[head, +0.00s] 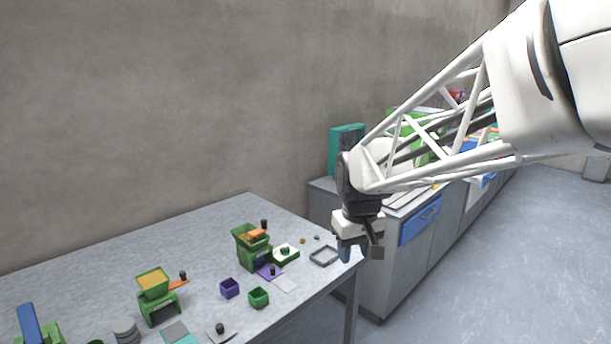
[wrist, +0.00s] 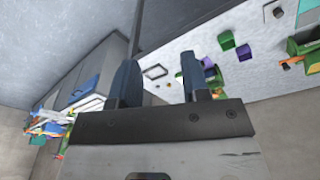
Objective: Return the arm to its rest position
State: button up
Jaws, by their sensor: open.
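My gripper (head: 357,250) hangs at the right end of the grey table (head: 90,275) in the head view, near its right edge. In the wrist view its two blue-grey fingers (wrist: 158,85) stand apart with nothing between them. My white lattice arm reaches in from the upper right. No powder heap can be made out in either view.
The table holds a green hopper stand (head: 254,250), another with a yellow top (head: 155,292), a purple cup (head: 229,288), a green cup (head: 258,298) and a grey square frame (head: 324,256). A cluttered grey cabinet with a blue drawer (head: 420,220) stands behind right. Open floor lies at right.

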jog(key=s+d+f+m, duration=0.1)
jog(key=s+d, duration=0.3)
jog(key=s, duration=0.8)
jog(key=s+d+f+m+t, duration=0.1)
jog(key=s+d+m, duration=0.2)
jog(key=s, duration=1)
jog(key=shift+s+d, duration=0.15)
jog(key=shift+d, duration=0.35)
